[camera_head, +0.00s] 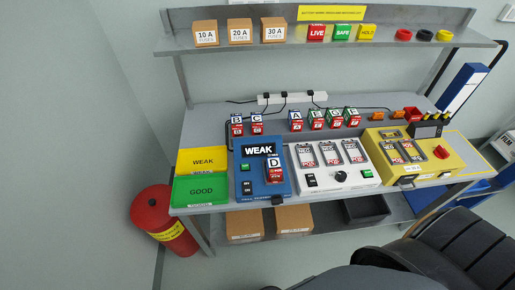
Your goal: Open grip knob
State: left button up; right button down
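A white charger-like unit (335,168) stands in the middle of the bench with several battery bays. A round black knob (341,177) sits on its front panel, between a black switch and a green button. To its right, a yellow unit (408,172) carries a round red knob or button (441,152); which it is I cannot tell. To the left, a blue tester (262,190) has a screen reading WEAK and a red-and-white battery labelled D (274,171) in it. Neither of my grippers can be made out, and nothing is seen touching the knobs.
Several lettered batteries (296,121) stand at the bench's back. Yellow WEAK (202,161) and green GOOD (200,190) trays are at the left. A shelf (370,45) overhangs the back. A red drum (163,220) stands left. Dark shapes, possibly mine, fill the bottom right.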

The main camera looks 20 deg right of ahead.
aim_at(276, 198)
jog(key=z, duration=0.95)
